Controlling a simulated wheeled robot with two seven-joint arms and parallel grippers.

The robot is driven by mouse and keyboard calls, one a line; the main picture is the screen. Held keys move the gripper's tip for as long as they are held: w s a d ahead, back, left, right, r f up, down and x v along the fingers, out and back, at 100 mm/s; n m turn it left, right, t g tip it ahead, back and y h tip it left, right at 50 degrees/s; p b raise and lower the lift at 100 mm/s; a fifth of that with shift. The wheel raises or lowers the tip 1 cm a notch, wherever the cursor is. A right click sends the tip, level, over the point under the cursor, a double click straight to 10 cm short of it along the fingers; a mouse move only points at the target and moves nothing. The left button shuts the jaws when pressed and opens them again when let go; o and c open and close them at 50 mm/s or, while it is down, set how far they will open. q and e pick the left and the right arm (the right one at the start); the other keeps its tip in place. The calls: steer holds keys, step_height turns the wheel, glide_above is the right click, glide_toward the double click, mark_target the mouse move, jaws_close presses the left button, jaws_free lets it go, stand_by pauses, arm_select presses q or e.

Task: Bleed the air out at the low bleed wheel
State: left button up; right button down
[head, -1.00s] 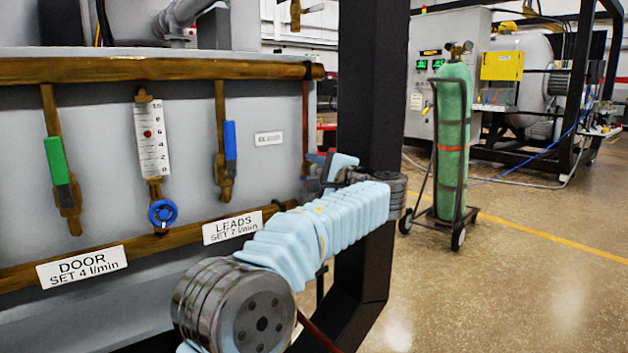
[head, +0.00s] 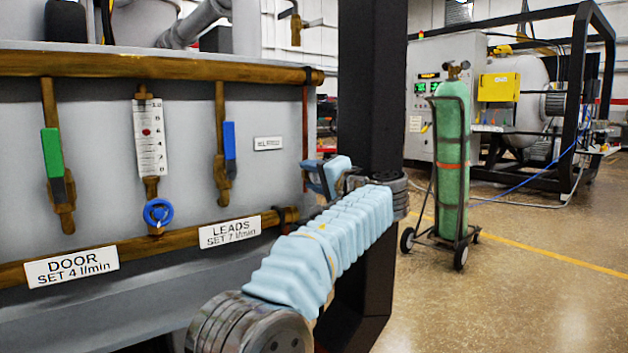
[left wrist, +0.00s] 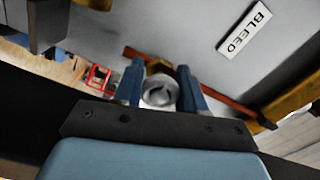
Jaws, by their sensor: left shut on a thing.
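My left gripper (head: 312,175) is at the right end of the pipe panel, beside the dark post and below and right of the BLEED label (head: 268,143). In the left wrist view its two blue fingers (left wrist: 160,88) stand on either side of a grey, round, metallic piece, which I take to be the bleed wheel (left wrist: 158,93); they are shut on it. A brass fitting shows just behind the piece. The BLEED label (left wrist: 244,28) is at the upper right there. In the head view the wheel is hidden by my gripper and arm. My right gripper is not in view.
A brass pipe (head: 150,66) with a green-handled valve (head: 52,155), a flowmeter (head: 149,135) and a blue-handled valve (head: 229,145) runs left of my arm. A dark post (head: 372,90) stands close behind my wrist. A green gas cylinder (head: 452,160) stands on a cart at right.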

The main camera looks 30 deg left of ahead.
arm_select(q)
steer(key=shift+f, duration=0.2)
steer(key=o, duration=1.1)
steer(key=shift+r, duration=0.1)
steer(key=shift+c, duration=0.2)
steer(key=v, duration=1.4)
steer(key=shift+a, duration=0.1)
